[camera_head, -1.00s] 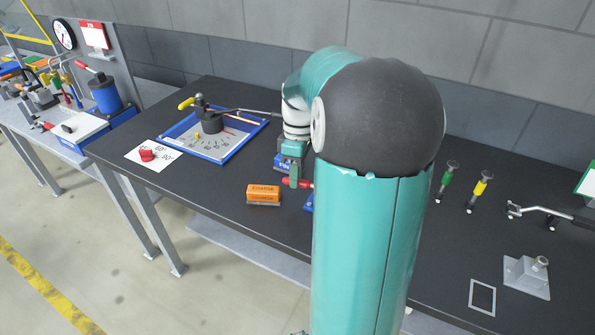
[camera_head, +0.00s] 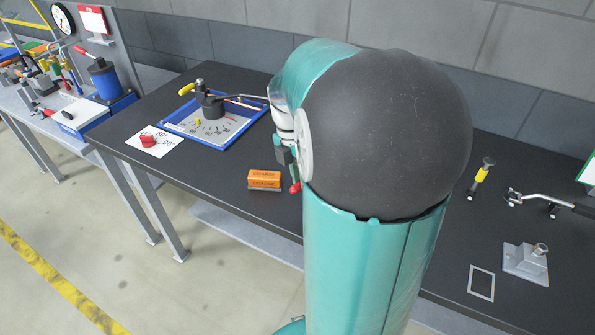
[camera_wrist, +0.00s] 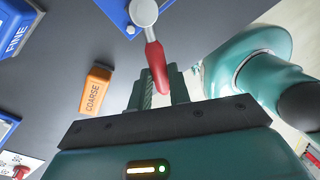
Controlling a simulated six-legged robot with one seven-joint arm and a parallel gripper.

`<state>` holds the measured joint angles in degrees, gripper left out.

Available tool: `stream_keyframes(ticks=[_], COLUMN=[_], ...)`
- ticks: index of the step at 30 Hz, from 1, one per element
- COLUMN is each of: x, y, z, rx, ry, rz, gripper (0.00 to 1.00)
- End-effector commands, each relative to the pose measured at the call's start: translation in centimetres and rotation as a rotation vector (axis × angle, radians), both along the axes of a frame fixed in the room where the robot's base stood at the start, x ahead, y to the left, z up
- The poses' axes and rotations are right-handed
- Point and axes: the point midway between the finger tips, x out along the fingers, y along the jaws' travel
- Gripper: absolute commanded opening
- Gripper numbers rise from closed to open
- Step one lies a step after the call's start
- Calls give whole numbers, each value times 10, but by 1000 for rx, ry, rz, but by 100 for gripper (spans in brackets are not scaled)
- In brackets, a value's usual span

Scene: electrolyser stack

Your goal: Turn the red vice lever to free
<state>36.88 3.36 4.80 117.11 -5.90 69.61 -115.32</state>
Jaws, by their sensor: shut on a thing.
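The red vice lever (camera_wrist: 157,68) hangs from a round grey pivot (camera_wrist: 144,12) at the top of the wrist view. The pivot sits on a blue base (camera_wrist: 118,14), cut off by the frame edge. My gripper (camera_wrist: 161,88) is shut on the lever's red handle, with a finger on either side of it. In the head view the red tip (camera_head: 295,187) shows just below my gripper (camera_head: 285,158). My arm hides the rest of the vice there.
An orange COARSE block (camera_head: 264,180) lies close left of my gripper. A blue FINE block (camera_wrist: 14,32) shows in the wrist view. A blue-rimmed tray (camera_head: 172,127) with a dial stands behind left.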

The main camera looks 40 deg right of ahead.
Motion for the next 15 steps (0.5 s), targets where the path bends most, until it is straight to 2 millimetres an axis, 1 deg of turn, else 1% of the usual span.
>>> stream_keyframes(ticks=[6,15], x=[-13,-25], y=[1,0], z=[1,1], rx=[0,0], ry=[-1,0], rz=[189,365], gripper=[0,0])
